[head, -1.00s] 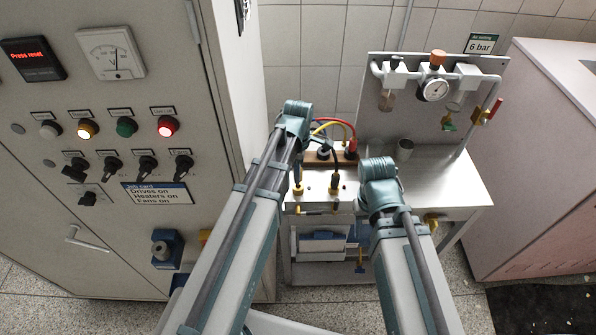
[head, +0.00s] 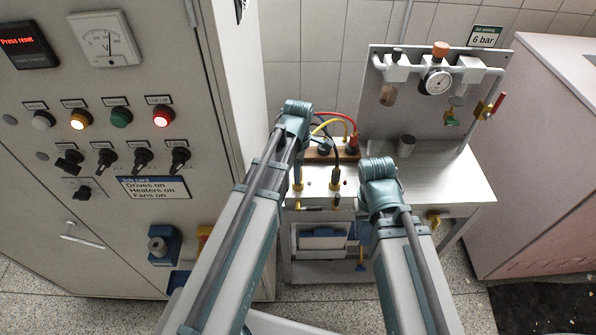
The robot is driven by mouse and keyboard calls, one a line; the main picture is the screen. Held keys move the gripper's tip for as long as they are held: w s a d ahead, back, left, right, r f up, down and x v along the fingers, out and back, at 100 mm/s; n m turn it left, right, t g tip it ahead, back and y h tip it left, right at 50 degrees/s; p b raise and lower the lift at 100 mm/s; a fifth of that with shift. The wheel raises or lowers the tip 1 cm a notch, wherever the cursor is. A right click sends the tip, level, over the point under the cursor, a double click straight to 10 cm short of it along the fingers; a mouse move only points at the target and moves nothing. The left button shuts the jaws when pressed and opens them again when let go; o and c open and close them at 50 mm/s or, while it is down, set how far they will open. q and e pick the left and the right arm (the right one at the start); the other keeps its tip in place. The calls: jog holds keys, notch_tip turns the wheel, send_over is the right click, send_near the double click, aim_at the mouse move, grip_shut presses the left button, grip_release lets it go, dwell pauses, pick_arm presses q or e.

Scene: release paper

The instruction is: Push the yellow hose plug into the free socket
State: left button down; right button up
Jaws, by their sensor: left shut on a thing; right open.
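The yellow hose (head: 326,124) arches over the back of the bench, beside a red hose (head: 341,114). Its left part runs behind my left arm, and I cannot make out its plug. A brown block (head: 314,157) with fittings stands below the hoses; which socket is free is too small to tell. My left arm ends in a teal joint in front of the block's left side. My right arm ends in a teal joint over the bench's front middle.
A control cabinet (head: 110,225) closes off the left; a pale cabinet (head: 535,160) stands at right.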

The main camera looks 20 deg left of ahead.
pick_arm(q)
jog(key=shift+f, duration=0.3)
jog(key=c, duration=0.5)
grip_release()
jog(key=shift+r, duration=0.1)
notch_tip(320, 180, up, 14)
jog(key=p, duration=1.3)
jog(key=shift+f, duration=0.2)
